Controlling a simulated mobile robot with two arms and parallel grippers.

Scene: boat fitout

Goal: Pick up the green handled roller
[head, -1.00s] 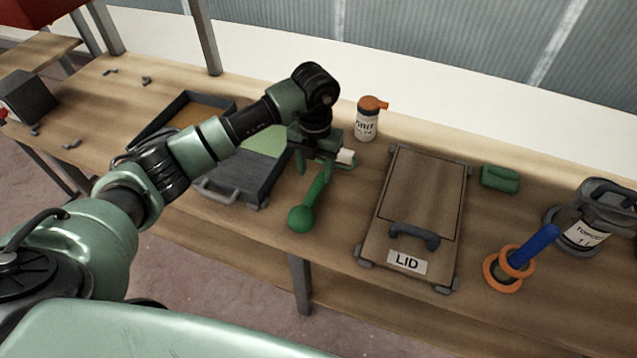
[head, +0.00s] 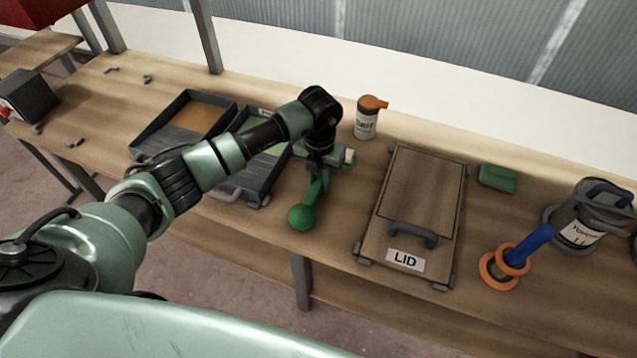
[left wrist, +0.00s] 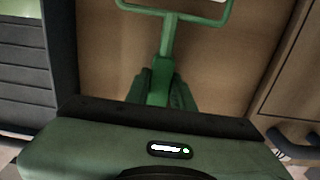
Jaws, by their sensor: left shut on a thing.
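The green handled roller has a green handle with a round knob (head: 302,216) at its near end. Its white roller end (head: 349,156) shows just right of my left gripper in the head view. My left gripper (head: 319,180) points down over the bench and is shut on the roller's handle. In the left wrist view the green handle (left wrist: 158,85) stands between the fingers, with the green wire frame (left wrist: 172,14) beyond it. The fingertips are partly hidden by the wrist housing. My right gripper is not in view.
Two dark trays (head: 262,199) stand to the left of the roller. A lid board (head: 385,235) lies to the right. A grit bottle (head: 366,122) is behind. A green block (head: 497,178), a blue-handled tool with orange rings (head: 503,268) and a topcoat can (head: 583,222) are further right.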

